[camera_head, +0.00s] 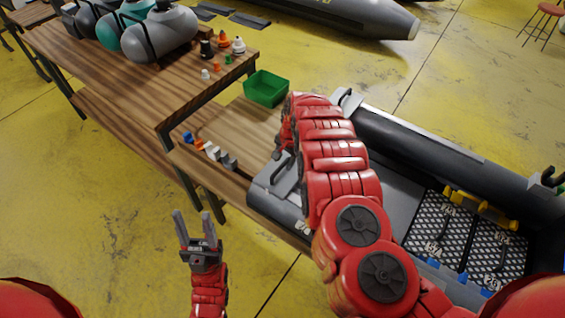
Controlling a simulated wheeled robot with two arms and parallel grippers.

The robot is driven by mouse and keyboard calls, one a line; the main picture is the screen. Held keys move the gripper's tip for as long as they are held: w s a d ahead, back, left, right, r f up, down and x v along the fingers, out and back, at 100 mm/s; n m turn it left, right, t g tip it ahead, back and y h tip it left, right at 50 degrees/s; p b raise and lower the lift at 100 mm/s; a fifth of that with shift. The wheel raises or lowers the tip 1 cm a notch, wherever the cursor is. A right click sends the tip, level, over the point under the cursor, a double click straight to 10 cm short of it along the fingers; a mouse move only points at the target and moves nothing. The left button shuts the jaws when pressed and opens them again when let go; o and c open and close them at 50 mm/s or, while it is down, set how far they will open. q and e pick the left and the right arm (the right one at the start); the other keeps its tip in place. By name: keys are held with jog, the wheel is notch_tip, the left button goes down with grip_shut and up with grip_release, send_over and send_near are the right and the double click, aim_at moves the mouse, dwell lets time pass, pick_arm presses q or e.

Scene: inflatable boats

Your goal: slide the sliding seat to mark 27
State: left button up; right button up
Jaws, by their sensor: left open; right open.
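The grey inflatable boat (420,142) lies at the right, partly behind my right arm. I cannot make out the sliding seat or mark 27; my red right arm covers much of the boat's near part. My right gripper (284,162) is at the far end of that arm, over the boat's left end beside the wooden bench. Its dark fingers show only in part, and I see nothing held in them. My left gripper (196,228) is open and empty, pointing up over the yellow floor, left of the boat and apart from it.
Patterned floor panels (440,228) with white numbers and a yellow object (480,207) lie in the boat. A green bin (266,88) and small fittings (210,150) sit on the low wooden bench (240,125). A higher table (130,75) holds tanks. Floor at lower left is clear.

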jog(key=shift+a+f, duration=0.2)
jog(key=shift+f, duration=0.65)
jog(key=shift+c, duration=0.2)
grip_shut()
dwell(0.8)
